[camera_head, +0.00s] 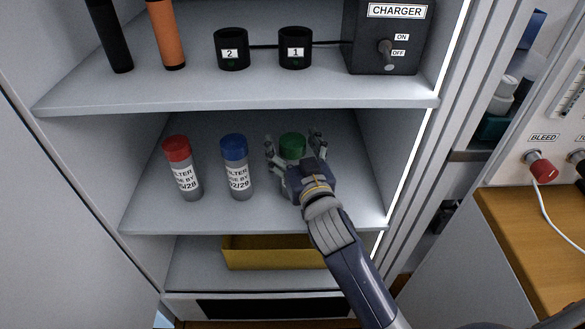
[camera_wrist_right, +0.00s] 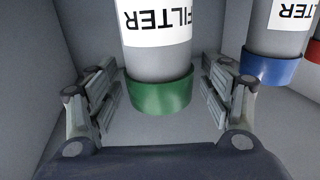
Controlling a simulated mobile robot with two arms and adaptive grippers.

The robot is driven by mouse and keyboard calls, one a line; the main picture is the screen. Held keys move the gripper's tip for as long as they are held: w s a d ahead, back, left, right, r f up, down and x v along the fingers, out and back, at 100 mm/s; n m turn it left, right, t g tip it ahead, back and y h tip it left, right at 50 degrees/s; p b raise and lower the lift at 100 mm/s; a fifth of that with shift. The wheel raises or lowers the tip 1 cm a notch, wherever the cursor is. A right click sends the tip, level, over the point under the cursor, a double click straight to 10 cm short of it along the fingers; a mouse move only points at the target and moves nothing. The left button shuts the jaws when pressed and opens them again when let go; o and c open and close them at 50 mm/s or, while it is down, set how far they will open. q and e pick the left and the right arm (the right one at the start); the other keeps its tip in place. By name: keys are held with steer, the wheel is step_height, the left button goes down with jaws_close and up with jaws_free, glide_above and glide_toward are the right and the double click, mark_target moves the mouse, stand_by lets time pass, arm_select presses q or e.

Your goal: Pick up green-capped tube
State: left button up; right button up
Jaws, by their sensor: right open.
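The green-capped tube (camera_head: 291,143) stands on the middle shelf (camera_head: 210,217), at the right of a row of tubes. My right gripper (camera_head: 293,140) is open in front of it, with a finger on either side. The gripper and wrist hide most of the tube's body in the head view. In the right wrist view the green cap (camera_wrist_right: 161,93) lies between the two open fingers, with gaps on both sides. The tube's white label reads FILTER and shows upside down there. My left gripper is not in view.
A blue-capped tube (camera_head: 236,168) stands left of the green one, and a red-capped tube (camera_head: 182,168) farther left. The upper shelf (camera_head: 200,92) holds black cups and a charger box (camera_head: 385,45). A yellow bin (camera_head: 270,252) sits below. The cabinet wall is close on the right.

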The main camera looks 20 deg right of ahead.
steer(key=c, duration=1.6)
steer(key=shift+r, duration=0.1)
jaws_close()
